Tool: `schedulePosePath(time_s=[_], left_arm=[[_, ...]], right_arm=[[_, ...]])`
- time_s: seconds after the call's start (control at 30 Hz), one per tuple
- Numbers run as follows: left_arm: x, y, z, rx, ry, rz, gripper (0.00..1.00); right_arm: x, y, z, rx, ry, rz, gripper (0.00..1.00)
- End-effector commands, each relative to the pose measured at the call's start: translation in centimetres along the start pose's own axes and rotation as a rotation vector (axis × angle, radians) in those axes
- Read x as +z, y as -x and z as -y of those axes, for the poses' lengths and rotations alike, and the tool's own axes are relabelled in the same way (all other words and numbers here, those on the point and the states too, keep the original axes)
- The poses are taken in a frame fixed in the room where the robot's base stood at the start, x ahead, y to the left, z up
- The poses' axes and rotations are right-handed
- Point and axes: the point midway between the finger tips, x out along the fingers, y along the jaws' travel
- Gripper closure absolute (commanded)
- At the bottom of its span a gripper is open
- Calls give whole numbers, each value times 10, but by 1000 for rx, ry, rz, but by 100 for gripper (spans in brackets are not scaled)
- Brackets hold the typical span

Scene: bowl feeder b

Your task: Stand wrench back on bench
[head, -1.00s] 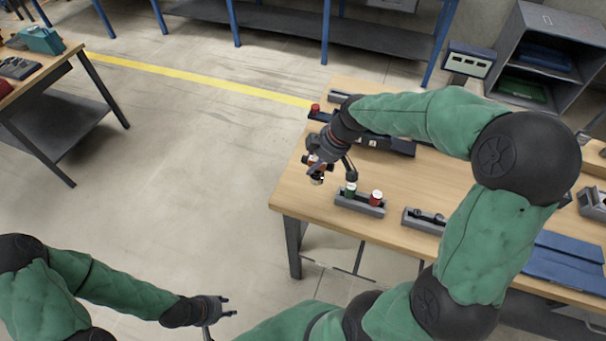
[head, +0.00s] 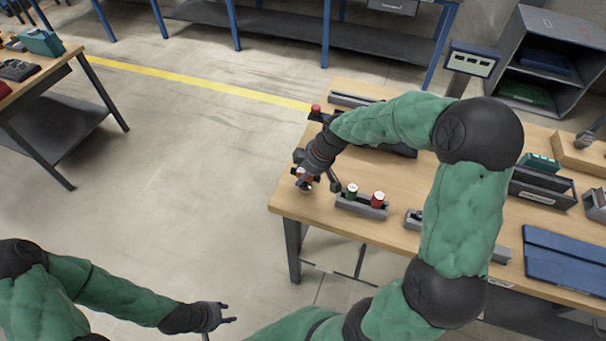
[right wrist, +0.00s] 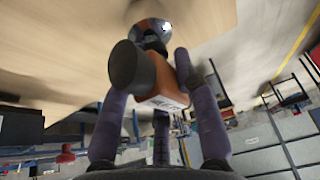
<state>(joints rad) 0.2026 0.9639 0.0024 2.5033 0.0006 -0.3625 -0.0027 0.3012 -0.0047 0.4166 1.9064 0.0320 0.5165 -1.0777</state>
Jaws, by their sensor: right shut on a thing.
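The wrench is a power tool with an orange, labelled body (right wrist: 168,92), a black cylinder at one end and a round metal-and-black head at the far end. My right gripper (right wrist: 150,85) is shut on it, with the purple-grey fingers on either side of the body. In the head view, the wrench (head: 304,175) is small and partly hidden by my right gripper (head: 310,178), at the left end of the wooden bench (head: 300,212). I cannot tell whether it touches the bench top. My left gripper (head: 231,312) is open and empty over the floor.
A grey holder (head: 361,208) with a green and a red can stands right of the wrench. A red-topped item (head: 316,108) sits at the bench's back left. Dark bins and a blue folded panel (head: 565,262) lie farther right. The bench's left corner is bare.

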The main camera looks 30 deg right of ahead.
Motion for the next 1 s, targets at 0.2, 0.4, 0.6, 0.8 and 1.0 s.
schedulePosePath(time_s=[0.2,0.4,0.6,0.8,1.0], left_arm=[[0,-2,1,0,0,0,60],[0,-2,1,0,0,0,60],[0,-1,0,0,0,0,60],[0,6,-2,0,0,0,60],[0,16,-6,0,0,0,60]], right_arm=[[1,-2,0,0,0,0,49],[1,-2,0,0,-1,0,45],[0,-1,0,0,-1,0,45],[-1,23,-1,3,-1,-2,45],[-1,65,-1,5,-2,-2,45]])
